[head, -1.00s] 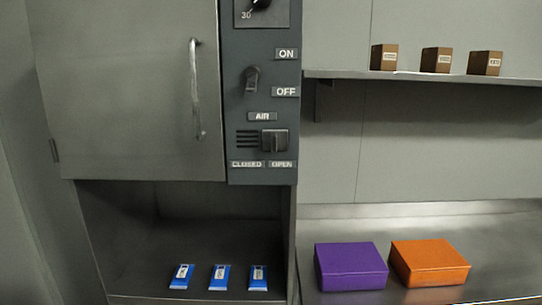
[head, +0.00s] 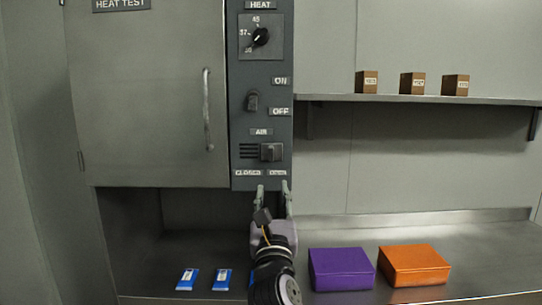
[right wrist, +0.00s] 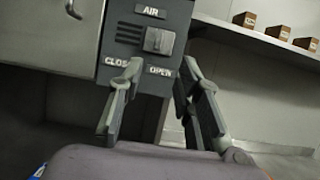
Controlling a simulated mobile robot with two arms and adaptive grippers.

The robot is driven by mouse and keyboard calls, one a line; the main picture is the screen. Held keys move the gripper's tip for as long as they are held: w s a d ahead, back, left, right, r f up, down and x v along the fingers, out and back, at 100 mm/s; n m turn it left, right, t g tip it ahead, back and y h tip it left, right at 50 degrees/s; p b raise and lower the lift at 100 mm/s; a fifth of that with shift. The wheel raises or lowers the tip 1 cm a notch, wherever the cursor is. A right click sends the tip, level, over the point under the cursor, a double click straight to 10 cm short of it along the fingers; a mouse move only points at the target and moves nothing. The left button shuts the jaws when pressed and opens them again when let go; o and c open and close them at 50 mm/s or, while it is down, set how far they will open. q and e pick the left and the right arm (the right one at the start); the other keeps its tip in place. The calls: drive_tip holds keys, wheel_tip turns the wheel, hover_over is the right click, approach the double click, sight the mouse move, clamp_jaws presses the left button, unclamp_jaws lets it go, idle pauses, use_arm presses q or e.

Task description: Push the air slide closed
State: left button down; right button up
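The air slide (head: 271,152) is a dark square knob on the grey control panel, below the AIR label. It sits at the right end of its slot, above the OPEN label, with the vent slots bare to its left. It also shows in the right wrist view (right wrist: 159,40). My right gripper (head: 273,188) is just below the panel's lower edge, under the slide and apart from it. Its fingers are spread with nothing between them, as the right wrist view (right wrist: 157,75) shows. My left gripper is not in view.
A closed cabinet door with a vertical handle (head: 207,110) is left of the panel. Blue packets (head: 187,279) lie in the bay below. A purple box (head: 341,269) and an orange box (head: 414,265) stand on the counter at right. Small brown boxes (head: 411,83) sit on the shelf.

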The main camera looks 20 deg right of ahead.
sight(271, 153)
drive_tip(key=p+x, duration=0.3)
drive_tip(key=x, duration=1.1)
drive_tip(key=shift+w+d+r, duration=0.1)
drive_tip(key=shift+w, duration=0.3)
drive_tip(key=shift+c, duration=0.6)
clamp_jaws()
